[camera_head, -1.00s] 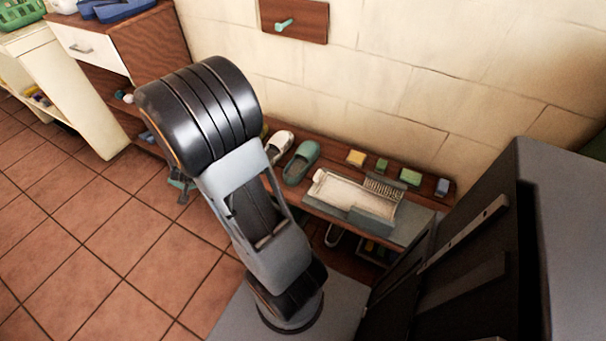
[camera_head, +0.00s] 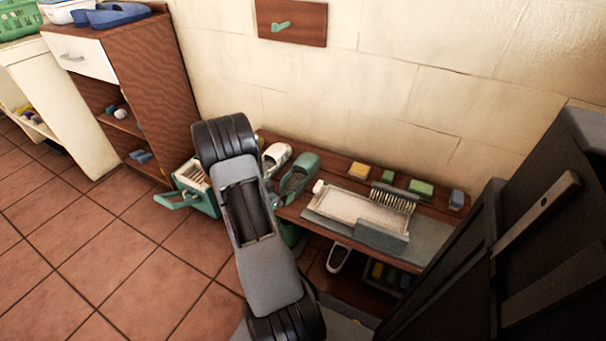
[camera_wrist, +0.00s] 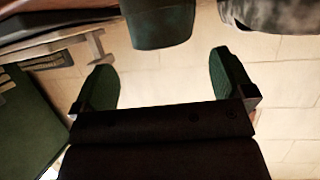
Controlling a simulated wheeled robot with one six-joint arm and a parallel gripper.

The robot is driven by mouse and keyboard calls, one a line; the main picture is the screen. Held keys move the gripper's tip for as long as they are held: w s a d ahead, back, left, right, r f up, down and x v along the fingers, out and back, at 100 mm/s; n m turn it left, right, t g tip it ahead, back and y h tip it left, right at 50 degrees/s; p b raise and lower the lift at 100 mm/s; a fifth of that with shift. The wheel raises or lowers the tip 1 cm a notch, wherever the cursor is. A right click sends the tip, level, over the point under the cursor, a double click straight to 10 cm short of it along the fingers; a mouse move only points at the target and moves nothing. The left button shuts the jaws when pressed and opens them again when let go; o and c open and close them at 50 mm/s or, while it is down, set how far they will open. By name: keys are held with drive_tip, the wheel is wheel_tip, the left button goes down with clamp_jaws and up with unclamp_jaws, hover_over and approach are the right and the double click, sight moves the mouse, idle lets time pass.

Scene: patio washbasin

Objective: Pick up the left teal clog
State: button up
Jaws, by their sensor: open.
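A teal clog (camera_head: 303,168) stands on the wooden bench against the wall, just right of my arm in the head view. In the wrist view a dark teal clog end (camera_wrist: 162,24) shows at the top, between the lines of my two fingers and beyond their tips. My gripper (camera_wrist: 163,78) is open, with nothing between its fingers. The head view does not show the fingers clearly, as my arm covers that spot. I see only one teal clog clearly on the bench.
A white clog (camera_head: 277,156) stands left of the teal one; a pale, mottled shape (camera_wrist: 275,14) shows in the wrist view. A white tray (camera_head: 362,206), a brush (camera_head: 393,200) and several sponges (camera_head: 421,188) lie to the right. A teal crate (camera_head: 197,190) stands left of the bench.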

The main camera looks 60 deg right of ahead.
sight(287, 184)
drive_tip(key=b+x, duration=0.2)
drive_tip(key=x, duration=0.3)
drive_tip(key=shift+w+f, duration=0.1)
drive_tip(key=shift+d+f+b, duration=0.15)
drive_tip(key=shift+d+b, duration=0.2)
drive_tip(key=shift+d, duration=0.25)
drive_tip(key=c, duration=0.9)
